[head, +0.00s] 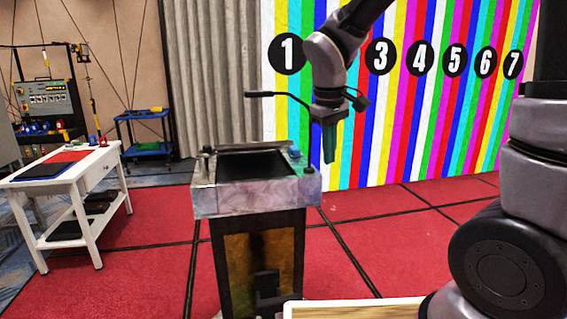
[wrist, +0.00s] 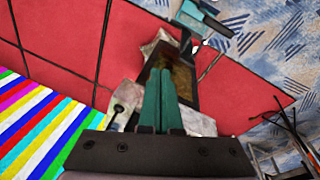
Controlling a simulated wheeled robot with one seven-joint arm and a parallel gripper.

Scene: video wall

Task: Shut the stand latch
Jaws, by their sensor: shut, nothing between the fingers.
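The stand (head: 250,200) has a worn grey top with a dark recessed panel, above a dark body with a brownish front. A dark blocky part (head: 266,284) low on its front may be the latch; I cannot tell whether it is open or shut. My gripper (head: 328,158) has teal fingers pointing down, just right of the stand's top in the head view. It is shut and empty. In the wrist view the shut fingers (wrist: 160,75) cover part of the stand (wrist: 184,78); no latch is clear there.
A thin black gooseneck (head: 285,95) rises from the stand's top near my gripper. The striped numbered wall (head: 400,130) is behind. A white table (head: 70,165) stands at left, with a blue cart (head: 146,150) farther back. Red floor (head: 165,265) is clear around the stand.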

